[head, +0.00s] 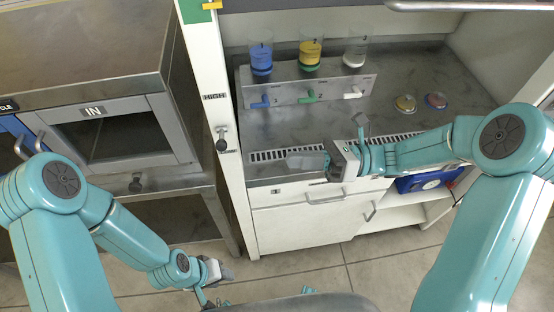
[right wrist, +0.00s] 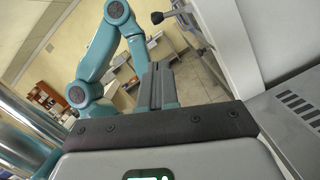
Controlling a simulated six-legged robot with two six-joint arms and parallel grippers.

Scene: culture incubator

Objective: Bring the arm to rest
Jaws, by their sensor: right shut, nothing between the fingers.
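My right gripper (head: 300,161) reaches in from the right, over the front edge of the steel worktop (head: 410,122), near the slotted grille. Its fingers are together with nothing between them; they also show shut in the right wrist view (right wrist: 158,85). My right arm is teal and stretched out to the left, bent at the elbow. My left gripper (head: 228,273) hangs low in front of the cabinet, above the tiled floor. It is small and seen at an angle, so its opening cannot be made out.
A rack (head: 350,90) holds blue, yellow and clear containers above coloured taps. A white post (head: 215,100) marked HIGH stands at left, beside a steel unit with an IN opening (head: 115,138). Tiled floor is open below.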

